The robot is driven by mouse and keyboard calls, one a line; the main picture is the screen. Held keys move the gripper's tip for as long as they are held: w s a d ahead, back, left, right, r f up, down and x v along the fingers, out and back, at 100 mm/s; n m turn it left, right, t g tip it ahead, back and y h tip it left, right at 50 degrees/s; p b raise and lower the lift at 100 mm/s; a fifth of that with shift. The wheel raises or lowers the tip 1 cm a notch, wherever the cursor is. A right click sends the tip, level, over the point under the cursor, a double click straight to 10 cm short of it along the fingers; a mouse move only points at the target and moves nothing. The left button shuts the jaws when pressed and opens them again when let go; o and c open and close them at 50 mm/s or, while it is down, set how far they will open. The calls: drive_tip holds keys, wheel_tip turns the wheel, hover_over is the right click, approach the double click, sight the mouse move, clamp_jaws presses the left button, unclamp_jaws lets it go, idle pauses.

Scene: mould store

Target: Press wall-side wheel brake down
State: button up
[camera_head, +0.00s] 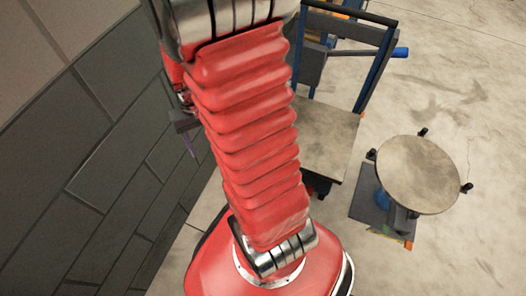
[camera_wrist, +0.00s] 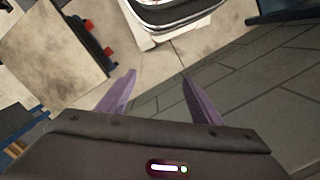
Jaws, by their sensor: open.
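A cart has a worn, flat deck (camera_head: 328,138) behind my red arm in the head view. In the wrist view its deck (camera_wrist: 52,55) fills the upper left. Two small red brake pedals stick out over dark wheels along the deck's right edge there. The lower one, nearer the wall, appears to be the wall-side brake (camera_wrist: 108,50); the other brake (camera_wrist: 84,20) is above it. My gripper (camera_wrist: 158,74) has two purple fingers spread apart, with nothing between them. It is right of the brakes and apart from them. In the head view my gripper (camera_head: 188,141) is partly hidden behind my arm, beside the wall.
A dark tiled wall (camera_head: 75,165) runs along the left of the head view and the right of the wrist view. The cart's blue handle frame (camera_head: 370,70) rises at its far end. A round-topped stand (camera_head: 418,172) is on the right. Concrete floor lies open beyond.

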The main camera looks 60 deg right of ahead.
drive_tip(key=s+d+f+m, duration=0.3)
drive_tip(key=s+d+f, duration=0.15)
drive_tip(key=f, duration=1.05)
drive_tip(key=s+d+f+m, duration=0.3)
drive_tip(key=s+f, duration=0.2)
drive_tip(key=f, duration=1)
drive_tip(key=s+d+f+m, duration=0.3)
drive_tip(key=s+d+f, duration=0.1)
drive_tip(key=f, duration=1.2)
drive_tip(key=w+d+f+m+t+h, duration=0.1)
drive_tip(key=d+f+h, duration=0.1)
drive_tip(key=d+h, duration=0.3)
drive_tip(key=d, duration=0.4)
drive_tip(key=shift+f+t, duration=0.3)
drive_tip(key=shift+f, duration=0.1)
drive_tip(key=shift+w+d+f, duration=0.1)
drive_tip(key=shift+f, duration=0.05)
drive_tip(key=shift+x, duration=6.75)
drive_tip(key=shift+d, duration=0.15)
drive_tip(key=shift+c, duration=0.7)
clamp_jaws()
